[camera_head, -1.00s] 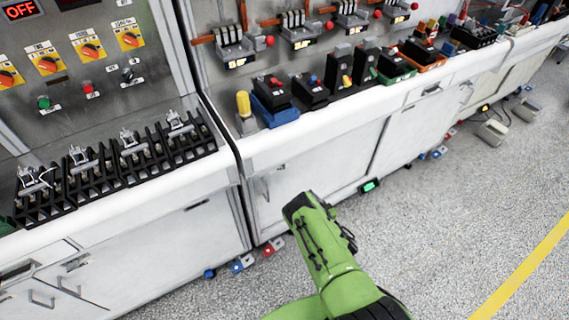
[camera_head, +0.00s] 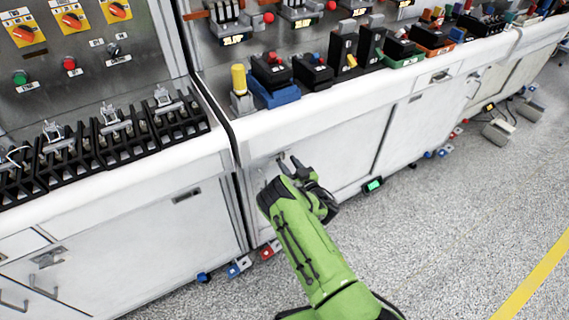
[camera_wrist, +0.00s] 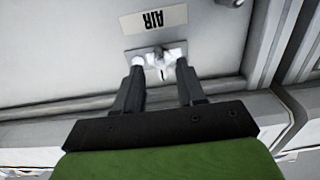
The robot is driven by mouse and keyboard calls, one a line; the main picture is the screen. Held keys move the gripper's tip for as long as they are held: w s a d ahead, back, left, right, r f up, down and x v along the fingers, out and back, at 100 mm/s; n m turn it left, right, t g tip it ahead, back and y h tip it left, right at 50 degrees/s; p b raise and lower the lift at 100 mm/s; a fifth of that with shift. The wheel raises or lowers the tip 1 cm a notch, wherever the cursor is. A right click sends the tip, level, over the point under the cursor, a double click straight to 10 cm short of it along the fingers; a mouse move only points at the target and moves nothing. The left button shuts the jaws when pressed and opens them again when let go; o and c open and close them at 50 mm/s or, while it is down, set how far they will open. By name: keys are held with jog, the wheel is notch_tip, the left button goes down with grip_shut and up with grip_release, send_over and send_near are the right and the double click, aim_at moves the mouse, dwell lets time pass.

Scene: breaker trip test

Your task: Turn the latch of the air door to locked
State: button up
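The air door (camera_head: 335,145) is a white cabinet front below the counter. In the wrist view its AIR label (camera_wrist: 153,20) appears upside down. Beside the label is a grey plate with the small pale metal latch (camera_wrist: 158,60). My gripper (camera_wrist: 160,72) is open, with one dark finger on each side of the latch. Gaps show between the latch and the fingers, and I cannot tell if either touches it. In the head view my gripper (camera_head: 287,163) is close to the door front, and my green arm hides part of the door.
The white counter edge (camera_head: 300,115) is above my gripper, with a yellow-topped device (camera_head: 240,90) and several black units on it. Small red and blue blocks (camera_head: 266,252) lie along the cabinet's foot.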

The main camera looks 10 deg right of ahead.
aim_at(284, 158)
jog(key=x, duration=0.3)
jog(key=shift+w+b, duration=0.15)
jog(key=shift+b, duration=0.15)
jog(key=shift+c, duration=0.3)
grip_shut()
